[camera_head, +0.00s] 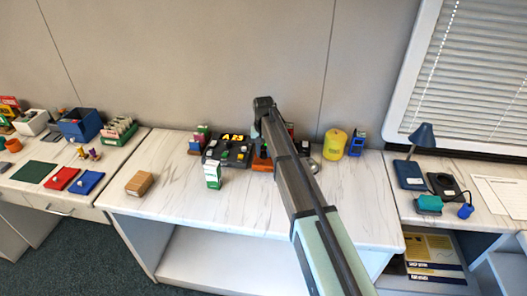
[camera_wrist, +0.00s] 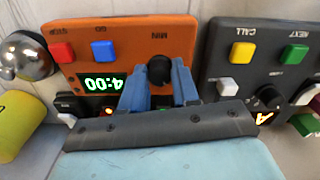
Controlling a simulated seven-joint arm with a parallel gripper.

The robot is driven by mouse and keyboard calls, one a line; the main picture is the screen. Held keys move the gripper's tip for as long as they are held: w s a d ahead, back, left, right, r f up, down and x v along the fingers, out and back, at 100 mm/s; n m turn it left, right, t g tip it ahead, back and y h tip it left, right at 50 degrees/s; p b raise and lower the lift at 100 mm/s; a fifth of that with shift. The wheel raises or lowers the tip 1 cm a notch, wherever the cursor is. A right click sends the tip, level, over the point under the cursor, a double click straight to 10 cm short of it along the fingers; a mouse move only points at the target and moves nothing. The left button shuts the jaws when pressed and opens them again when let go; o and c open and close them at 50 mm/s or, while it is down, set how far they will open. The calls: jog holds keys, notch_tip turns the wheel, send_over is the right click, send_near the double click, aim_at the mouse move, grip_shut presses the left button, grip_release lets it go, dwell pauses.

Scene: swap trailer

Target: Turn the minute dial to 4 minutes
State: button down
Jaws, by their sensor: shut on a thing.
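The orange timer (camera_wrist: 122,50) fills the middle of the wrist view, seen upside down, with a black dial (camera_wrist: 159,68) marked MIN. Its green display (camera_wrist: 103,83) appears to read 4:00. It has a red button (camera_wrist: 62,52) and a blue button (camera_wrist: 105,50). My gripper (camera_wrist: 160,82) has its blue fingers on either side of the dial, shut on it. In the head view the orange timer (camera_head: 262,164) shows only in part behind my arm, and the dial and fingertips are hidden there.
A dark panel (camera_wrist: 263,65) marked CALL and NEXT stands close beside the timer. A silver bell (camera_wrist: 30,57) and a yellow object (camera_wrist: 17,125) are on the other side. A green-and-white box (camera_head: 213,176) stands in front; the counter's front (camera_head: 240,212) is mostly clear.

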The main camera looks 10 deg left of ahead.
aim_at(264, 153)
jog(key=c, duration=0.8)
grip_release()
jog(key=shift+r, duration=0.1)
notch_tip(264, 153, up, 14)
jog(key=shift+f, duration=0.2)
